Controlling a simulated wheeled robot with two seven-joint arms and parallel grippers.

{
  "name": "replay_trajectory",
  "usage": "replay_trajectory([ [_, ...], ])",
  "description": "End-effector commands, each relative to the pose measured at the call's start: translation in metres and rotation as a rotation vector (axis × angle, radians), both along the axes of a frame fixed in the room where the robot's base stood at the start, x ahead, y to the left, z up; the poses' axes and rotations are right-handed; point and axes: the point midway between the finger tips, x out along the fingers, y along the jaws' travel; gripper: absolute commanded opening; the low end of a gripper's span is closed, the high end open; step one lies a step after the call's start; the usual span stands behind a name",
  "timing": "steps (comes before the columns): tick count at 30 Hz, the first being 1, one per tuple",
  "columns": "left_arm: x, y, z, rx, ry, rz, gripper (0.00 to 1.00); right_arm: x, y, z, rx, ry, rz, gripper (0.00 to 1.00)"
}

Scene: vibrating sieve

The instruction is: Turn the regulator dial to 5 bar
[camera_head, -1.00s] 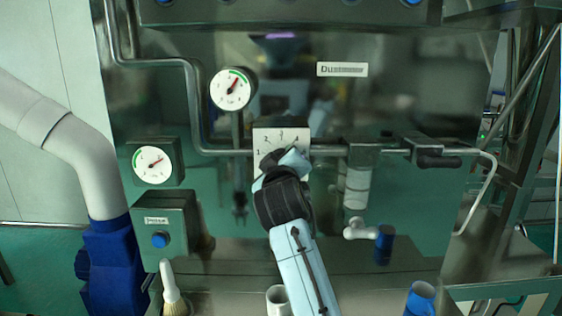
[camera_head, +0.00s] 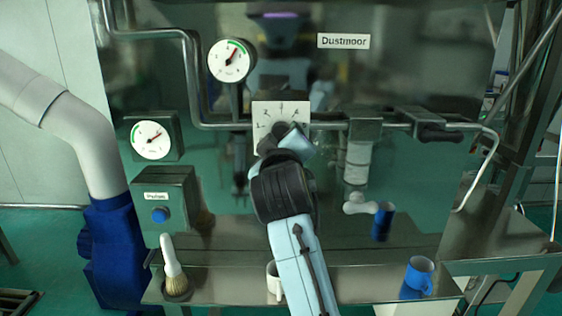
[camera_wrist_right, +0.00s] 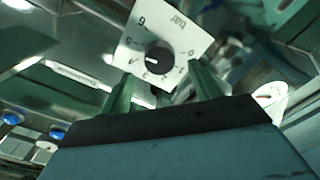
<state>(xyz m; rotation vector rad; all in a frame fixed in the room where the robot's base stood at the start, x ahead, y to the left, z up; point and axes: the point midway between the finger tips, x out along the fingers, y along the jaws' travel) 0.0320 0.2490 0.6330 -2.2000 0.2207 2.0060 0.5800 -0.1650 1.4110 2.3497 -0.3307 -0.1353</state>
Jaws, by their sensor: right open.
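The regulator dial is a white square plate (camera_head: 267,118) with printed digits, on the pipe in the head view. The right wrist view shows the plate (camera_wrist_right: 190,30) tilted, with "bar" lettering and a round black knob (camera_wrist_right: 160,57). A pale mark on the knob points towards the left of that view; the exact reading cannot be told. My right gripper (camera_wrist_right: 163,76) is open, its two fingers apart on either side below the knob; contact cannot be told. In the head view my right wrist covers the plate's lower part. My left gripper is not in view.
Two round gauges (camera_head: 232,60) and (camera_head: 151,141) sit left of the dial. A horizontal pipe (camera_head: 225,126) runs behind it. A valve with a dark handle (camera_head: 440,135) is at the right. A brush (camera_head: 172,258), white mug (camera_head: 273,281) and blue mug (camera_head: 420,275) stand on the ledge below.

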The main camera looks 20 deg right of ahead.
Motion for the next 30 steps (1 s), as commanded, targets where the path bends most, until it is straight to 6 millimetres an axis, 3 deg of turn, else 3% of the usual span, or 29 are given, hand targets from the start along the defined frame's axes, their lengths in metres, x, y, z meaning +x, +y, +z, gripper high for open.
replay_trajectory([
  [6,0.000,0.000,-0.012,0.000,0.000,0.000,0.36,-0.046,0.014,-0.002,0.003,-0.001,0.003,0.63],
  [12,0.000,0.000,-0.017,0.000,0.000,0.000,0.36,-0.070,0.021,-0.001,0.001,0.001,0.001,0.63],
  [26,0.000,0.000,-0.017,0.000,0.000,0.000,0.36,-0.076,0.022,-0.003,0.003,0.007,0.002,0.63],
  [28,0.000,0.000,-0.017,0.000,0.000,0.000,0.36,-0.076,0.019,-0.016,0.016,0.031,0.004,0.63],
  [30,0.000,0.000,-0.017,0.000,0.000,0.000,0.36,-0.078,0.013,-0.042,0.049,0.084,0.010,0.63],
])
